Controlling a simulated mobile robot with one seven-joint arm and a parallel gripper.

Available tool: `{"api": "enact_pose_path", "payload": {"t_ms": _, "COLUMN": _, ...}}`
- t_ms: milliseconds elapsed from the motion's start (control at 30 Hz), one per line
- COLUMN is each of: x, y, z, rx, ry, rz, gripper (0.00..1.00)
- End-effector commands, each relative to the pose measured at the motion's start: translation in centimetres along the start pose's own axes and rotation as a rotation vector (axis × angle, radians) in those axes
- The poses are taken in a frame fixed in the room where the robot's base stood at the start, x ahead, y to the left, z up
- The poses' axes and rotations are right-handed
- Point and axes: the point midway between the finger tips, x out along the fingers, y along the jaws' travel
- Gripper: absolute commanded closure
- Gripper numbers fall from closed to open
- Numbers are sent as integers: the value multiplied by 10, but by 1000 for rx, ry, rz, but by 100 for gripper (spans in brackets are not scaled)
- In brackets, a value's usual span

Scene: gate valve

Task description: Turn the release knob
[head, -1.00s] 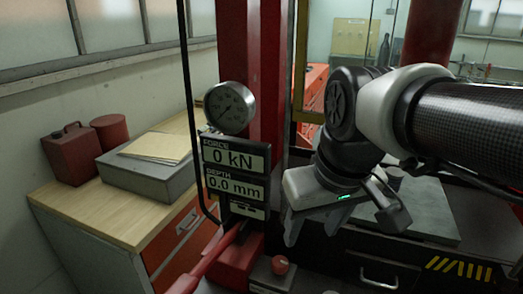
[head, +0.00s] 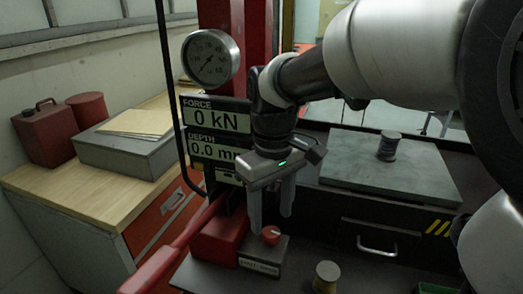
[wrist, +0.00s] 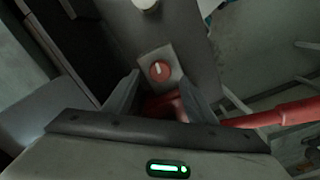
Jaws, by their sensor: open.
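The release knob (head: 271,235) is a small red round knob with a pale pointer line. It sits on top of a small grey labelled box (head: 262,258) in the head view. In the wrist view the knob (wrist: 159,70) shows just beyond and between the two fingers. My gripper (head: 271,217) points down with its fingers apart and empty, above the knob and apart from it. The gripper also shows in the wrist view (wrist: 158,95), open around empty space. The label on the box is too small to read.
A red press column (head: 262,30) with a gauge (head: 210,57) and a force/depth display (head: 215,116) stands behind. A long red lever (head: 172,250) is to the left. A small spool (head: 326,277) stands to the right of the box. A wooden bench (head: 80,205) is at far left.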

Motion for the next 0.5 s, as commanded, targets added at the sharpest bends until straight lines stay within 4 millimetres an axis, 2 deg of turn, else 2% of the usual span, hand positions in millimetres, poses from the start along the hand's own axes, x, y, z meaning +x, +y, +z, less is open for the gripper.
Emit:
{"api": "enact_pose_path", "payload": {"t_ms": 33, "x": 11, "y": 0, "z": 1, "rx": 0, "ry": -3, "rz": -1, "gripper": 49}}
{"api": "enact_pose_path", "payload": {"t_ms": 200, "x": 34, "y": -1, "z": 0, "rx": -1, "ry": -2, "rz": -1, "gripper": 49}}
{"api": "enact_pose_path", "payload": {"t_ms": 500, "x": 43, "y": 0, "z": 0, "rx": 0, "ry": 1, "rz": 0, "gripper": 49}}
